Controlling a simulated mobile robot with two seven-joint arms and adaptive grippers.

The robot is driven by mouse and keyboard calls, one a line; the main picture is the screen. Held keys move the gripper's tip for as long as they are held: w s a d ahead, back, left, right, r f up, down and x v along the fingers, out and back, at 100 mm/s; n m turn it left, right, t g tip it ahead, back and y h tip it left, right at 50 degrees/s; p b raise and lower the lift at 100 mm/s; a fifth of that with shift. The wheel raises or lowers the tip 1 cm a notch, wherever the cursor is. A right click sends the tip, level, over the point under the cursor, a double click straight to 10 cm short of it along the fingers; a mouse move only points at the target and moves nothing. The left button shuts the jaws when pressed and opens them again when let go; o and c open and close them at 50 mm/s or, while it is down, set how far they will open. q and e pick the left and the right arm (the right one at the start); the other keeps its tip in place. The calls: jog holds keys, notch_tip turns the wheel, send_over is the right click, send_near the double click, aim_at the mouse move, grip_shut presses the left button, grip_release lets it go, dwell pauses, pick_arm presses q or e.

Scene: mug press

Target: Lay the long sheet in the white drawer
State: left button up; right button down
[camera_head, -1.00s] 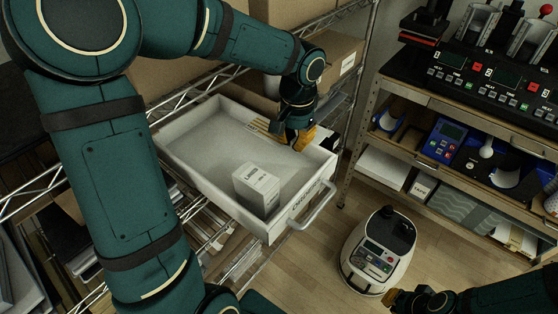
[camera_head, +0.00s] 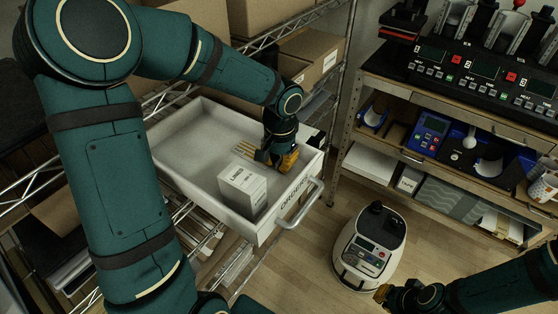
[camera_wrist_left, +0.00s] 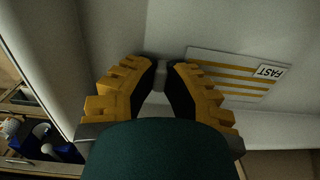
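The white drawer (camera_head: 180,150) is pulled out of the rack in the head view. In the left wrist view the sheet (camera_wrist_left: 228,80) appears to lie flat on the drawer floor, with a "FAST" label. My left gripper (camera_head: 279,163) is low in the drawer beside the sheet.
A white labelled box (camera_head: 243,190) stands in the drawer's front part. The drawer's handle (camera_head: 302,205) faces the floor area. A white rounded machine (camera_head: 370,248) stands on the floor. A workbench (camera_head: 450,110) with devices is at the right.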

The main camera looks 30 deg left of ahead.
pick_arm(q)
jog(key=o, duration=0.3)
jog(key=shift+r, duration=0.1)
jog(key=shift+w+r, duration=0.1)
jog(key=shift+r, duration=0.2)
notch_tip(320, 180, up, 12)
jog(key=shift+d+f+p, duration=0.1)
jog(key=shift+f+p, duration=0.15)
jog(key=shift+p, duration=0.75)
jog(key=shift+f, duration=0.1)
